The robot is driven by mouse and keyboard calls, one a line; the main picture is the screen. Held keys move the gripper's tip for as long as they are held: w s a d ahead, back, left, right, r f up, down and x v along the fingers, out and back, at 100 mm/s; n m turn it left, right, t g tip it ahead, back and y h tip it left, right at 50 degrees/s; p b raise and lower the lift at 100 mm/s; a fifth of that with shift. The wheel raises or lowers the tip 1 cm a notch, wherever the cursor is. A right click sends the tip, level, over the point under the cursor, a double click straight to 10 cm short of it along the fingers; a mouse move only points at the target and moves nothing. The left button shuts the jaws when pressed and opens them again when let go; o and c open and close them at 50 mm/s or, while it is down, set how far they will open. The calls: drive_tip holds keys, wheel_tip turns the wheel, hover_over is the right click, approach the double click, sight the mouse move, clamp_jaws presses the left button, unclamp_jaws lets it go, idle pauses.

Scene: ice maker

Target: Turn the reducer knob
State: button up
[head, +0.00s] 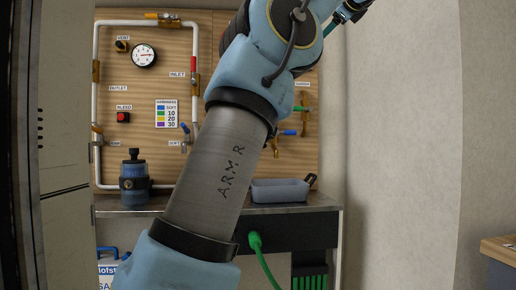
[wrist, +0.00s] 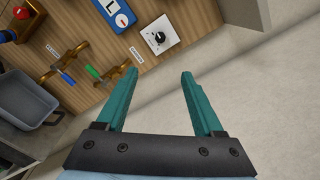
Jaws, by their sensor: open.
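A black round knob (wrist: 158,38) on a white dial plate sits on the wooden panel, at the top of the wrist view. No label on it is readable, so I cannot confirm that it is the reducer knob. My gripper (wrist: 159,72) is open and empty, with its two teal fingers apart. The fingertips lie below the knob in the picture and do not appear to touch it. In the head view my arm covers part of the panel, and this knob does not show there.
A blue device (wrist: 117,14) is left of the knob. Brass valves with green (wrist: 93,72) and blue handles are lower left. A grey bin (head: 280,190) stands on the counter below the panel. The blank wall is right of the panel.

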drive_tip(key=w+d+f+m+t+h, duration=0.1)
drive_tip(key=w+f+m+h, duration=0.3)
drive_tip(key=f+m, duration=0.75)
drive_tip(key=w+d+f+m+h, duration=0.1)
drive_tip(key=w+f+m+h, duration=0.35)
drive_tip(key=m, duration=1.15)
drive_tip(key=s+a+f+m+g+y, duration=0.15)
drive_tip(key=a+f+m, duration=0.25)
drive_tip(key=f, duration=0.6)
drive_tip(key=s+a+f+m+g, duration=0.1)
drive_tip(key=a+f+m+g, duration=0.25)
drive_tip(key=f, duration=0.65)
drive_tip(key=s+a+f+m+g, duration=0.25)
drive_tip(key=f+m, duration=0.25)
drive_tip(key=f, duration=0.5)
drive_tip(key=s+a+f+m+g+y, duration=0.2)
drive_tip(key=s+a+f+m+g, duration=0.25)
drive_tip(key=s+a+f, duration=0.65)
drive_tip(key=s+a+f+m+g+y, duration=0.2)
drive_tip(key=s+a+f+m+g, duration=0.25)
drive_tip(key=s+a+f, duration=0.65)
drive_tip(key=w+d+p+v, duration=0.1)
drive_tip(key=p+v, duration=1.2)
drive_tip(key=p, duration=0.1)
drive_tip(key=w+d+p+v, duration=0.1)
drive_tip(key=d+p+v, duration=0.1)
drive_tip(key=p+v, duration=1.2)
drive_tip(key=shift+d+r+g+y, duration=0.3)
drive_tip(key=shift+d+g, duration=0.05)
